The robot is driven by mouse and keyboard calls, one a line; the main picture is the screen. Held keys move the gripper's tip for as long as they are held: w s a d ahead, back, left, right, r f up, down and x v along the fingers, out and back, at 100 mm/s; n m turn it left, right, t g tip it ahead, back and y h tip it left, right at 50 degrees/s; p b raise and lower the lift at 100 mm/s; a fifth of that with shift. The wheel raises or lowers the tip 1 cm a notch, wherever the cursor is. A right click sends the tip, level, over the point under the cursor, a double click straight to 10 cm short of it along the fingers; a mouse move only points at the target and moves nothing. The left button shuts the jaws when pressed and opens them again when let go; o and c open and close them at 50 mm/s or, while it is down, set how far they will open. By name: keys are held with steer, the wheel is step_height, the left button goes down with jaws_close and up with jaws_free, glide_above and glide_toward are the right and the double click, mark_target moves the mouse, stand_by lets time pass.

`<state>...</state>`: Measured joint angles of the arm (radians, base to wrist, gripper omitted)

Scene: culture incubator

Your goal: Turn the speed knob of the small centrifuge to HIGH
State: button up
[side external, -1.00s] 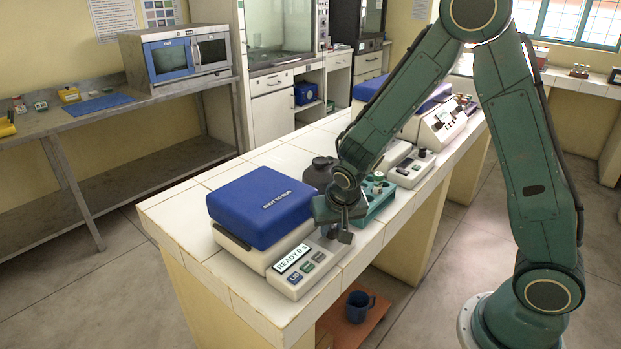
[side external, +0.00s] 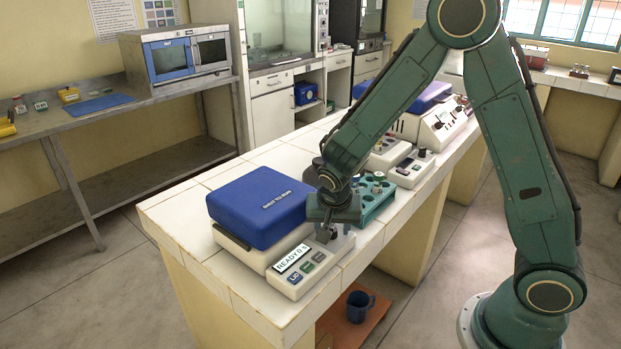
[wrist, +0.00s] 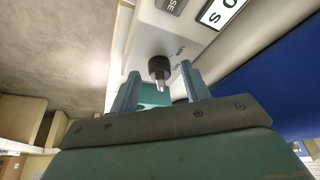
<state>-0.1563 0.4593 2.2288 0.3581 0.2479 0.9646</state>
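The small centrifuge (side external: 233,252) with a closed blue lid (side external: 262,207) stands at the near end of the white tiled bench. Its front panel has a display reading READY (side external: 291,258) and several buttons below it. In the side view my gripper (side external: 325,232) hangs over the panel's right end and largely hides the knob.
A teal rack (side external: 376,203) stands close behind my gripper on the bench. More instruments (side external: 437,128) with knobs stand farther back. A blue mug (side external: 358,306) is on a low shelf under the bench. The bench strip left of the centrifuge is clear.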

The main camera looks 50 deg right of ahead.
steer(key=shift+r, duration=0.15)
steer(key=v, duration=1.3)
steer(key=shift+r, duration=0.2)
steer(key=shift+a, duration=0.1)
stand_by(0.3)
steer(key=s+r+n+t+y, duration=0.1)
steer(key=s+r+n, duration=0.2)
steer(key=s, duration=0.3)
steer(key=s+d+r+n+t+y, duration=0.1)
steer(key=s+r+n, duration=0.2)
steer(key=s, duration=0.3)
steer(key=s+r+n+y, duration=0.1)
steer(key=s+r+n, duration=0.2)
steer(key=s, duration=0.3)
steer(key=shift+s+d+n+t+y, duration=0.2)
steer(key=shift+s+n+t+y, duration=0.15)
steer(key=shift+n, duration=0.45)
steer(key=shift+o, duration=0.4)
steer(key=shift+w, duration=0.1)
